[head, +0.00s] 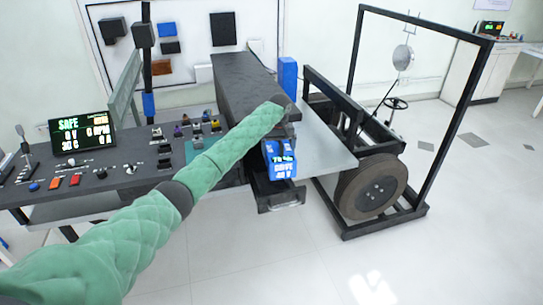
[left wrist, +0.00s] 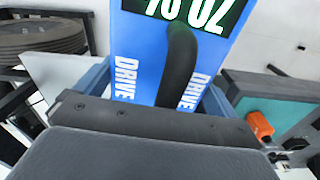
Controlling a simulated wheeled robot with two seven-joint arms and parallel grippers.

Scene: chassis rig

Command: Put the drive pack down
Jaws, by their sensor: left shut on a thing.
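The drive pack (head: 283,166) is a blue block with a black handle, white "DRIVE" lettering and a dark display. In the left wrist view, the pack (left wrist: 135,50) fills the upper middle, with its handle (left wrist: 180,68) running toward my gripper. My left gripper (head: 284,140) is shut on the drive pack, at the end of the green-sleeved arm. The pack is by the front edge of a grey plate, over a dark open-fronted holder (head: 281,203). I cannot tell whether it touches the holder. My right gripper is not in view.
A black chassis frame with a large wheel (head: 370,187) stands at right of the pack. A dark workbench (head: 110,180) with a "SAFE" display (head: 82,133), buttons and small parts is at left. The grey plate (head: 322,147) is bare at right. The floor in front is clear.

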